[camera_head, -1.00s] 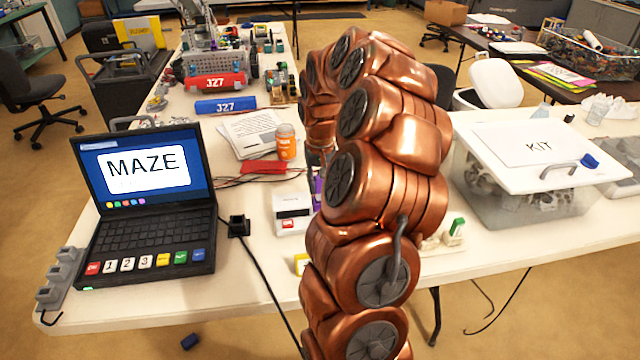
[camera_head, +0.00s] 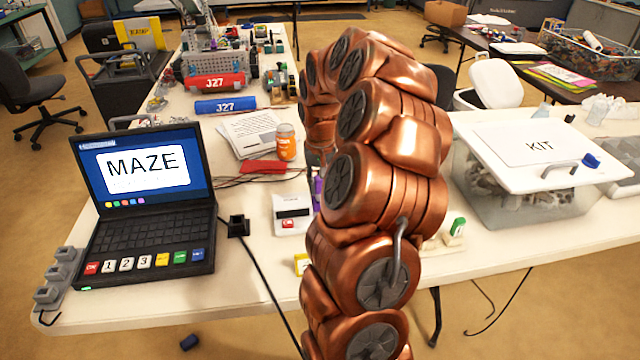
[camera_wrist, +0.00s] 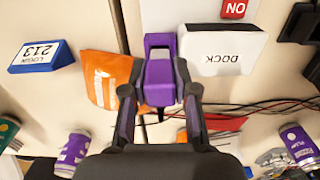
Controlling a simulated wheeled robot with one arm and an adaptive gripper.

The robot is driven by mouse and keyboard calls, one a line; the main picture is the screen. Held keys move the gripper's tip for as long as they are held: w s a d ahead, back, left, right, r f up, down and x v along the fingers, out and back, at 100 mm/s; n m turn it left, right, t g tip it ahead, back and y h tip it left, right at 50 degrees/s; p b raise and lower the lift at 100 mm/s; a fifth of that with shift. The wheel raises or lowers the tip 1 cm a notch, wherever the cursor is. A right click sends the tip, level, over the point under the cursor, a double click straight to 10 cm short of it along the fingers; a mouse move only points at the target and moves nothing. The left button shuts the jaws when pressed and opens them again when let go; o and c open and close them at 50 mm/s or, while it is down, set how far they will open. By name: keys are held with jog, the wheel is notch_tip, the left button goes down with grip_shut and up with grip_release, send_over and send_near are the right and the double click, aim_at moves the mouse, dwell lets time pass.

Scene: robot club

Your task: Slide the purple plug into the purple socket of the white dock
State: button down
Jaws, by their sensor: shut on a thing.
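The purple plug (camera_wrist: 159,82) is between the two fingers of my gripper (camera_wrist: 159,94) in the wrist view, and the gripper is shut on it. The plug has a grey part at its far end. The white dock (camera_wrist: 222,52), with an upside-down DOCK label, lies just right of the plug. In the head view the dock (camera_head: 291,222) stands on the table left of my arm. My arm hides the gripper there; only a sliver of purple shows beside the dock.
In the wrist view an orange packet (camera_wrist: 100,75) and a blue LOGIN block (camera_wrist: 42,56) lie left of the plug. Dark cables (camera_wrist: 255,107) run below the dock. In the head view a laptop (camera_head: 148,200) stands left and a clear KIT bin (camera_head: 515,195) right.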

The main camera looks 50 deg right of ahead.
jog(key=shift+f+b, duration=0.9)
jog(key=shift+f, duration=0.35)
dwell(0.8)
jog(key=c, duration=0.8)
grip_release()
jog(key=o, duration=0.4)
jog(key=shift+r+p, duration=0.7)
jog(key=shift+r, duration=2.8)
